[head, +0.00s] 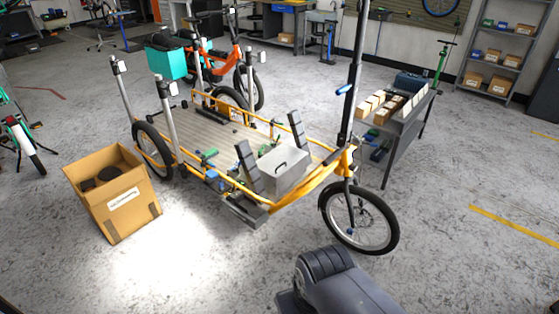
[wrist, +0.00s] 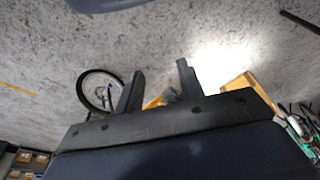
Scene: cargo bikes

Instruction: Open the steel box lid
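The steel box (head: 287,172) sits on the front end of the orange cargo bike's (head: 318,184) wooden deck. Beyond the fingers are a bit of the orange frame and the front wheel (wrist: 98,92); the steel box cannot be made out clearly there. In the head view only my grey arm shows at the bottom, and the gripper is not visible.
Dark upright blocks (head: 249,165) flank the steel box. A cardboard box (head: 113,193) stands on the floor at left. A grey table (head: 407,127) with small boxes is behind the front wheel at right. The concrete floor in front of the bike is clear.

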